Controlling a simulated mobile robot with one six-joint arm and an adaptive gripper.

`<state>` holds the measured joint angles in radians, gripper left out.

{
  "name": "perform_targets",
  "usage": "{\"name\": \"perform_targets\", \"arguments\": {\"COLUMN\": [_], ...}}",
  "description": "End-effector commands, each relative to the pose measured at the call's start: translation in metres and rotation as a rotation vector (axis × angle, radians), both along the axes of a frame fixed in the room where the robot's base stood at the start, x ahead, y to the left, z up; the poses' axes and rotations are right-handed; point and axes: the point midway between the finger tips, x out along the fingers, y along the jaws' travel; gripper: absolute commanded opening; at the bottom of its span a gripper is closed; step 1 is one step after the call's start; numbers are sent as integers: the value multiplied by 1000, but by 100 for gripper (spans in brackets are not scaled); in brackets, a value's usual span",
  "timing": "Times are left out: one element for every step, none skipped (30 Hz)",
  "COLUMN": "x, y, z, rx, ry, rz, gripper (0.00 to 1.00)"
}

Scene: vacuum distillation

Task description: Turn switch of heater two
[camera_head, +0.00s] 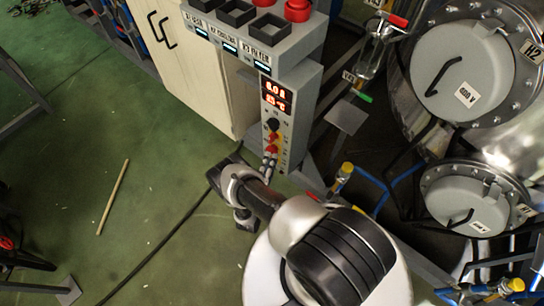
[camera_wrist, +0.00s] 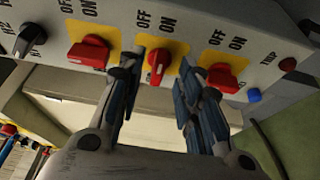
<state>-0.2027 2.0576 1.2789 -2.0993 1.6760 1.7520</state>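A grey control panel (camera_head: 279,112) with a lit red display stands at the centre of the head view. In the wrist view three red rotary switches sit on yellow plates marked OFF and ON: a left one (camera_wrist: 88,51), a middle one (camera_wrist: 158,66) and a right one (camera_wrist: 224,78). I cannot read which one is heater two. My gripper (camera_wrist: 163,72) is open, its two fingers on either side of the middle switch, with visible gaps. In the head view my gripper (camera_head: 268,166) is at the panel's lower front, just below red switches (camera_head: 272,138).
A black knob (camera_wrist: 33,39) is left of the switches; a blue button (camera_wrist: 254,95) and a dark red knob (camera_wrist: 287,64) are at the right. In the head view metal vessels (camera_head: 470,80) and pipes crowd the right. Green floor (camera_head: 60,150) at the left is mostly free, with a stick (camera_head: 113,196).

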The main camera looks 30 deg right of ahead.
Motion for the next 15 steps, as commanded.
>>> {"name": "perform_targets", "arguments": {"x": [-6,-9,-14,-17,-19,-22,-24,-25,-27,-28,-29,-29,-30,-30,-30], "y": [9,13,18,20,23,26,28,30,31,32,32,33,33,33,32], "z": [0,0,0,0,0,0,0,0,0,0,0,1,1,1,1], "rx": [1,0,-1,1,2,2,2,2,2,3,4,4,3,3,3], "ry": [2,1,2,2,2,2,2,2,2,1,2,2,1,1,1], "rz": [7,7,7,5,6,4,4,3,1,1,1,1,0,0,0], "gripper": [32,32,32,32,32,32,32,32,32,32,32,32,32,32,32]}}
